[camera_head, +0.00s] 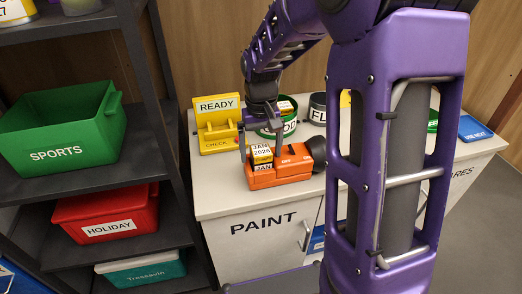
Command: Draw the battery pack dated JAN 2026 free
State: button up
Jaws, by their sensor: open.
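My gripper (261,150) points down over the pack, jaws open. One finger is to the left of the pack and the other to the right; I cannot tell whether either touches it. The pack's lower part is hidden in the device.
A green-banded can (290,127) and a dark can (318,107) stand behind. A shelf with green (60,130) and red (106,212) bins is at left. My arm hides the cabinet's middle.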

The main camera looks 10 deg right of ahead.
grip_shut()
jog(key=c, duration=0.7)
grip_release()
jog(key=shift+r, duration=0.1)
grip_shut()
